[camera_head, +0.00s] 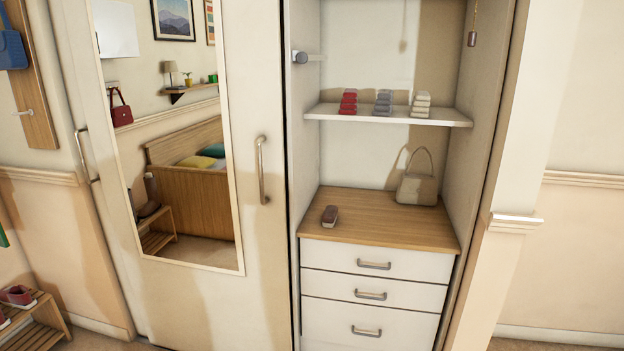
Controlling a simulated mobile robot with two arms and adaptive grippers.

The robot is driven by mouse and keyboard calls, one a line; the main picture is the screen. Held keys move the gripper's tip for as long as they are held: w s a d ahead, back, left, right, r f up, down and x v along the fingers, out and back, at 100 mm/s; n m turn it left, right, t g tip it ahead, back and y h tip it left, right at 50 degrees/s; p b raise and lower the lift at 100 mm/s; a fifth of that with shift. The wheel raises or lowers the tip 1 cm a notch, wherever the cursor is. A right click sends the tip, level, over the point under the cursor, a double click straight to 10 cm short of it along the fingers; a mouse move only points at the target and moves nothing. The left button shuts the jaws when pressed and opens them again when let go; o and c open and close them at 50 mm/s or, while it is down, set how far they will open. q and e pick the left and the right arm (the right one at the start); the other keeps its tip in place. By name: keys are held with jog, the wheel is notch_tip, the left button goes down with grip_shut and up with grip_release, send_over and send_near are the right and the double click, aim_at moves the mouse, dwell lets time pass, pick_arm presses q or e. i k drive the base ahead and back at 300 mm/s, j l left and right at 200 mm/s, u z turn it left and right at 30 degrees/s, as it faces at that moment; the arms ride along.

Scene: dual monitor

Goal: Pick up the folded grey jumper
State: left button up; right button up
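A small grey stack (383,103) that looks like folded clothing sits on the white shelf (440,117) inside the open wardrobe. It is between a red stack (349,102) and a cream stack (421,104), with gaps on both sides. The stacks are small in the picture, so I cannot tell whether the grey one is a single jumper or several pieces. Neither of my grippers is in view.
Below the shelf, a wooden top (375,222) over white drawers (372,264) holds a cream handbag (416,186) and a small brown object (330,216). A mirrored door (262,215) stands left of the opening. A shoe rack (38,325) is at the lower left.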

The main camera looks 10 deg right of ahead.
aim_at(384, 107)
jog(key=i+l, duration=0.3)
jog(key=l, duration=0.15)
jog(key=i+l, duration=0.3)
jog(key=l, duration=0.15)
jog(key=i+l, duration=0.3)
jog(key=l, duration=0.15)
jog(key=i+l, duration=0.3)
jog(key=l, duration=0.2)
